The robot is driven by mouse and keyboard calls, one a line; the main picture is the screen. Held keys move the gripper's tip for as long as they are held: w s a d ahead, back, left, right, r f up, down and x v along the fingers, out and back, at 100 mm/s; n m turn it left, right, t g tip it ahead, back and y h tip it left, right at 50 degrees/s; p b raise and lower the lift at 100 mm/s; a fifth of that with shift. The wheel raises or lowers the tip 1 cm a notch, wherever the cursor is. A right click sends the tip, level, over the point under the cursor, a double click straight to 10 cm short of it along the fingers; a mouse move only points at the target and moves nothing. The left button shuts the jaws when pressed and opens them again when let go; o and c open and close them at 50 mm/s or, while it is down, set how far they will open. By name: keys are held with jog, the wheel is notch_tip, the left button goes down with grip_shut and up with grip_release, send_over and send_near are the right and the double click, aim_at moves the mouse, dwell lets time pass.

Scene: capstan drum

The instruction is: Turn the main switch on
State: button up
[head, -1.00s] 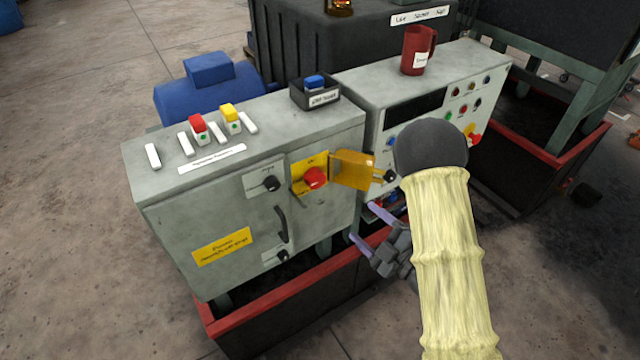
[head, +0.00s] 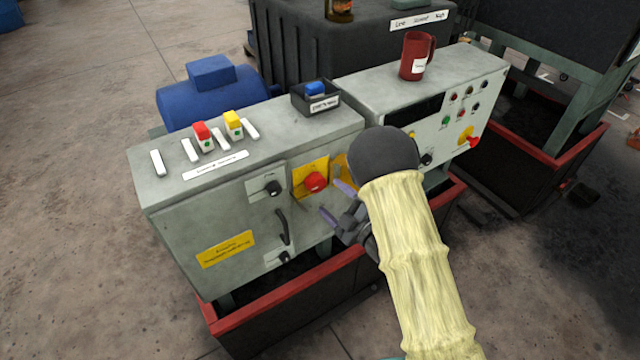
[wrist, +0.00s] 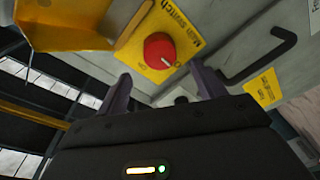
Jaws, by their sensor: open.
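The main switch is a red round knob (head: 316,182) on a yellow plate (head: 303,172) on the front of the grey cabinet. In the wrist view the red knob (wrist: 160,50) shows a pale pointer mark, and the plate reads "Main Switch". A yellow flap (wrist: 75,24) stands swung open beside the plate; in the head view my arm mostly hides it. My gripper (head: 334,201) is open and empty, just below and right of the knob. In the wrist view its two purple fingers (wrist: 162,86) stand apart, with the knob beyond and between them, not visibly touched.
A black door handle (head: 282,226) and two black knobs (head: 273,188) sit left of and below the switch. A red mug (head: 416,56) stands on the right console. A black bin (head: 315,98) and small red and yellow blocks (head: 234,124) sit on top. A red-rimmed base (head: 285,291) juts out below.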

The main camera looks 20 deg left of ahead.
aim_at(318, 186)
jog(key=p+x, duration=0.1)
jog(key=x, duration=0.5)
jog(key=c, duration=1)
jog(key=shift+o, duration=0.2)
